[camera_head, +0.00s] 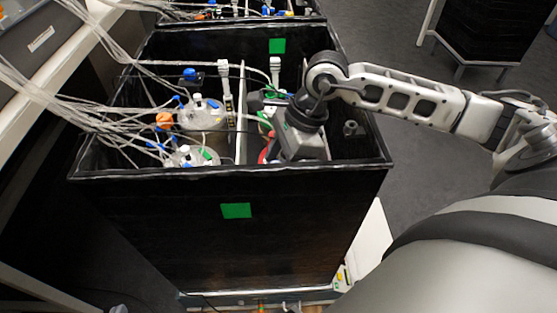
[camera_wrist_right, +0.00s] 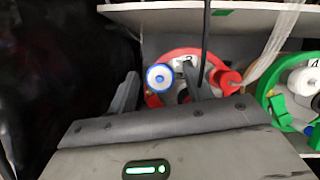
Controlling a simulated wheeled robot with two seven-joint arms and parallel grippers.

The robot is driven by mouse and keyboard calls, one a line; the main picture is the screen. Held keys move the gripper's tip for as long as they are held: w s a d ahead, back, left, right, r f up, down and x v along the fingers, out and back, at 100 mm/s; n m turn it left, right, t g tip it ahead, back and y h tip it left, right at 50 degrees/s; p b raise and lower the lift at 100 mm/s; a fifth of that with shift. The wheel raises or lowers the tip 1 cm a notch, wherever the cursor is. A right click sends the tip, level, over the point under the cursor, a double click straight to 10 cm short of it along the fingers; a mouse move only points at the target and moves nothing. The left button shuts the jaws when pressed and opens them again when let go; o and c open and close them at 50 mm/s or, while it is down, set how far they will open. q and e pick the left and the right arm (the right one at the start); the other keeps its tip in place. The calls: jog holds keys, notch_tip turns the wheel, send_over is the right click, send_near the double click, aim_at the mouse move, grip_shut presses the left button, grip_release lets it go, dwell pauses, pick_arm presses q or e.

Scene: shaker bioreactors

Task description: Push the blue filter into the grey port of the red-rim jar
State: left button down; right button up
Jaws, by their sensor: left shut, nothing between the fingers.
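The red-rim jar (camera_head: 264,154) is mostly hidden behind my right gripper (camera_head: 298,148) in the head view, inside the black box. In the right wrist view its red rim (camera_wrist_right: 182,52) shows below the gripper, with a red knob at its right. The blue filter (camera_wrist_right: 160,77), a blue ring with a white centre, lies over the left part of the rim. My right gripper (camera_wrist_right: 160,88) has its fingers apart, one on each side of the filter, with gaps visible. I cannot make out the grey port clearly. My left gripper is not in view.
The black box (camera_head: 225,168) has high walls around the jars. Other jars (camera_head: 203,115) with many clear tubes stand in its left half, past a pale divider (camera_head: 241,110). A green-rim jar (camera_wrist_right: 275,105) is close at the right in the wrist view. A dark cable crosses above the red rim.

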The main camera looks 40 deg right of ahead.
pick_arm(q)
jog(key=shift+r, duration=0.1)
dwell(0.3)
pick_arm(e)
jog(key=shift+d+r, duration=0.2)
jog(key=shift+r, duration=0.25)
pick_arm(q)
jog(key=shift+w+r+p, duration=0.15)
jog(key=shift+r+p, duration=0.35)
jog(key=shift+r, duration=0.35)
pick_arm(e)
jog(key=v, duration=1.5)
jog(key=shift+s+a, duration=0.1)
